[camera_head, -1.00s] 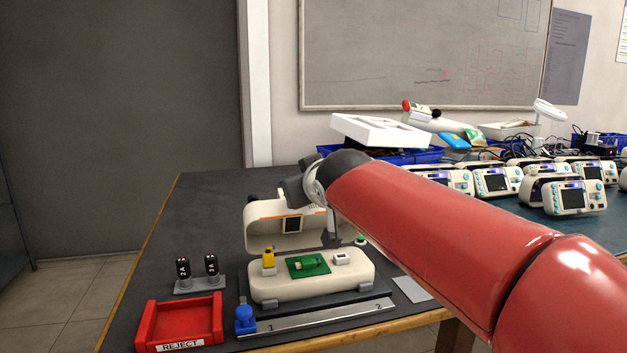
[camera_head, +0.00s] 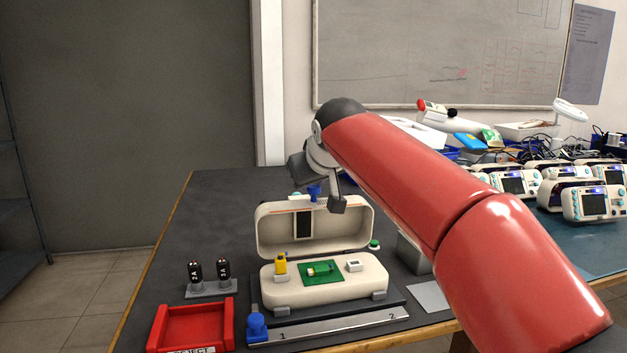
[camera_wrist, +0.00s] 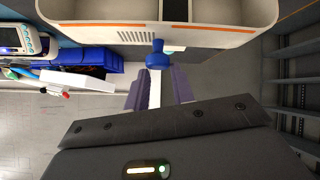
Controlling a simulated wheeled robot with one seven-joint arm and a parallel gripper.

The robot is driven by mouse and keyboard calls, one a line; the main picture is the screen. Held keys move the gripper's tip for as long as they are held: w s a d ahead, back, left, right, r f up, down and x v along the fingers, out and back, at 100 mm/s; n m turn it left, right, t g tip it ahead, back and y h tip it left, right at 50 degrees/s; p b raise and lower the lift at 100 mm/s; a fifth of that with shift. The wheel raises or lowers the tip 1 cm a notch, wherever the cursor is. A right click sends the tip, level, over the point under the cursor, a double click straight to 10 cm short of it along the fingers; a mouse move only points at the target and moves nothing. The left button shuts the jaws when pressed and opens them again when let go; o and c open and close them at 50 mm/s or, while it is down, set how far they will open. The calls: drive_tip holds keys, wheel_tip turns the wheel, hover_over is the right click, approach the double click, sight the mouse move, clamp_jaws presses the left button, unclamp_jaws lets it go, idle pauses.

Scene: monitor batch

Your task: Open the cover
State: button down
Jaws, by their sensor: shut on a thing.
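The cream cover (camera_head: 345,225) of the device stands raised at the back of its base (camera_head: 285,295), its hollow inside facing my head camera. A blue knob (camera_head: 315,192) sticks up at its top edge. In the wrist view, the cover (camera_wrist: 215,38) spans the top and the knob (camera_wrist: 157,55) is at its rim. My gripper (camera_wrist: 158,88) is shut at the knob; its dark fingers lie just below it in that view, and the exact contact is hard to see. The base holds a green board (camera_head: 322,270), a yellow part (camera_head: 281,263) and a small white part (camera_head: 354,265).
A red reject tray (camera_head: 190,324) and two black cylinders (camera_head: 209,271) in a grey holder stand left of the base. A blue clamp (camera_head: 257,327) and metal strip (camera_head: 340,324) lie in front. Several monitors (camera_head: 590,203) crowd the right. The table's back left is clear.

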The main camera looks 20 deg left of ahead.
drive_tip(key=shift+w+d+r, duration=0.15)
drive_tip(key=shift+w+d, duration=0.1)
drive_tip(key=c, duration=1.3)
unclamp_jaws()
drive_tip(key=shift+d, duration=0.1)
drive_tip(key=shift+o, duration=0.6)
drive_tip(key=shift+s, duration=0.1)
drive_tip(key=v, duration=0.7)
drive_tip(key=shift+s+r, duration=0.2)
